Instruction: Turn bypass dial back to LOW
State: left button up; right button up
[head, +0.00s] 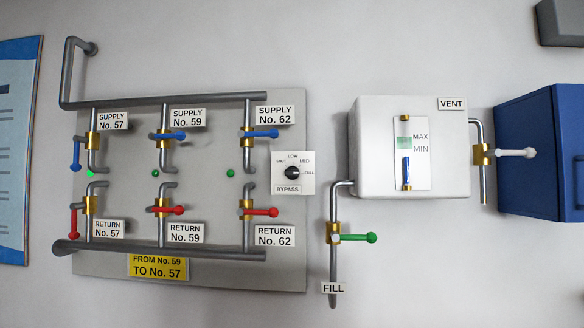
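The bypass dial (292,173) is a black round knob on a small white plate (305,187) marked BYPASS, at the right edge of the grey valve panel. Its labels run from a left one that looks like SHUT, through LOW at the top and MID at upper right, to FULL at the right. A light mark on the knob seems to point right, toward FULL, but it is too small to be sure. Neither of my grippers is in view, and nothing covers the dial.
Blue supply handles (264,133) and red return handles (262,211) stick out left of the dial. Right of it are a bent pipe with a green FILL handle (357,237), a white tank (371,178) and a blue cabinet (525,150).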

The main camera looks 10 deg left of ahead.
aim_at(292, 173)
jog(key=i+l+u, duration=0.2)
jog(key=l+u, duration=0.65)
jog(key=l, duration=0.3)
jog(key=i+l+u, duration=0.1)
jog(key=l+u, duration=0.35)
jog(key=l, duration=0.2)
